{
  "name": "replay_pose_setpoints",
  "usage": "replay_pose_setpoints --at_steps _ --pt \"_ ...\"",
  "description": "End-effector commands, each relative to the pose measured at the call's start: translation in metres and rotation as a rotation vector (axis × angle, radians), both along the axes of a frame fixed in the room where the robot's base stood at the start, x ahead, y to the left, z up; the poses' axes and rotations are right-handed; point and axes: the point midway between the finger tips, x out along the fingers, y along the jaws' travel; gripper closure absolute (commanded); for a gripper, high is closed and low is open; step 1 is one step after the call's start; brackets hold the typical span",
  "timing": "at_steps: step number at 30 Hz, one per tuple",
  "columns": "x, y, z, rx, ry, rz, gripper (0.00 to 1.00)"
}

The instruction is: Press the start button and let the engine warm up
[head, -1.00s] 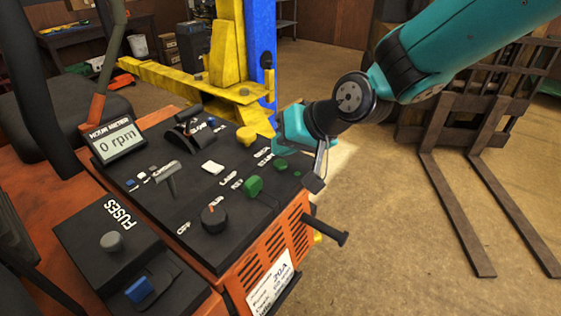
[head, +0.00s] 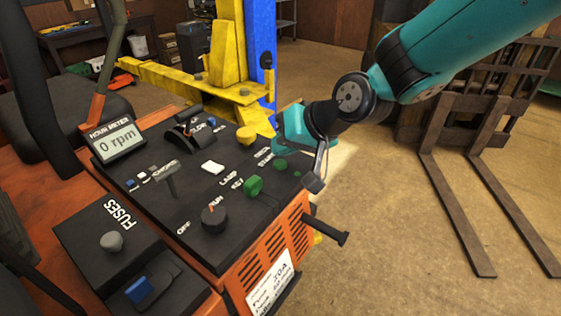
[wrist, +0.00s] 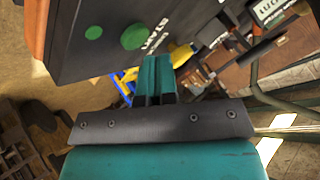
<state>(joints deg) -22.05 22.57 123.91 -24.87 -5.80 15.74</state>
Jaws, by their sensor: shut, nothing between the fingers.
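The start button is a round green button (head: 281,164) by the START label on the machine's black control panel (head: 185,235). In the wrist view the large green button (wrist: 134,37) stands beside the START lettering, above and left of my fingers. My gripper (head: 279,145) is shut and empty, at the panel's far right edge near the button. Its teal fingers (wrist: 155,80) show together in the wrist view, with a visible gap to the button.
A rotary knob (head: 213,219), a green key switch (head: 253,186), a T-shaped choke handle (head: 168,180) and a yellow knob (head: 246,135) stand up from the panel. A black lever (head: 328,231) juts out at the right. Forks (head: 455,210) stand over open floor.

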Motion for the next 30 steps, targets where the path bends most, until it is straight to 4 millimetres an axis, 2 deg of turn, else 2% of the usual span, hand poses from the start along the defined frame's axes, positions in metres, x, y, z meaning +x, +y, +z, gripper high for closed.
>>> replay_pose_setpoints --at_steps 7,30 --pt "0.0 0.0 -0.009 0.0 0.0 0.0 1.0" --pt "0.0 0.0 -0.013 0.0 0.0 0.0 1.0"
